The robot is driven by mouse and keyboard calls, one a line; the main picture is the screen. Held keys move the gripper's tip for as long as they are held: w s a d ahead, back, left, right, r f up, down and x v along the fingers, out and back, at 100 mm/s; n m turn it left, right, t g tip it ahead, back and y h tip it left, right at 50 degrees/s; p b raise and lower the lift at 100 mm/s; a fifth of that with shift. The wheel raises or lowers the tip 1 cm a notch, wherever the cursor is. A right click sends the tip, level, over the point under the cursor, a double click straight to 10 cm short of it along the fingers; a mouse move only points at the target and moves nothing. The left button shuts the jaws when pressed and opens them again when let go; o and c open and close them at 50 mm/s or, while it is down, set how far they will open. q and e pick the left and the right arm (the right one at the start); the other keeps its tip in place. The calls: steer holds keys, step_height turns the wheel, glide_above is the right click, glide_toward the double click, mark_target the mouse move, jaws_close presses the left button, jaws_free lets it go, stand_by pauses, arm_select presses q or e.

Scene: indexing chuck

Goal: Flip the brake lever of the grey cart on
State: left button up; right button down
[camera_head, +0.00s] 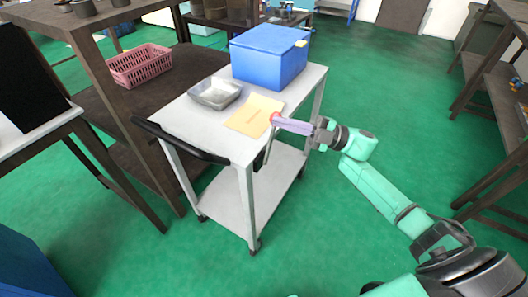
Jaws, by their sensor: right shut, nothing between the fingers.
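The grey cart (195,127) stands in the middle of the view, with a black push handle (180,141) along its near left edge. A small red tip (273,117) shows at the right edge of the cart top, and a thin grey bar (268,149) runs down below it. These look like the brake lever, partly hidden by my gripper. My right gripper (280,120) reaches in from the right, shut and empty, with its fingertips at the red tip. Whether they touch cannot be told. My left gripper is not in view.
On the cart top are a blue box (268,58), a metal tray (214,95) and a yellow folder (250,119). A brown shelf unit with a pink basket (140,68) stands close on the left. Green floor (400,120) is open on the right.

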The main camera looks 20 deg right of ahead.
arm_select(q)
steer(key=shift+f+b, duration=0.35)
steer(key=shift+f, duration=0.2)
arm_select(e)
steer(key=shift+w+d+f+m+t, duration=0.35)
steer(key=shift+w+d+m, duration=0.2)
steer(key=shift+m, duration=0.25)
steer(key=shift+d, duration=0.1)
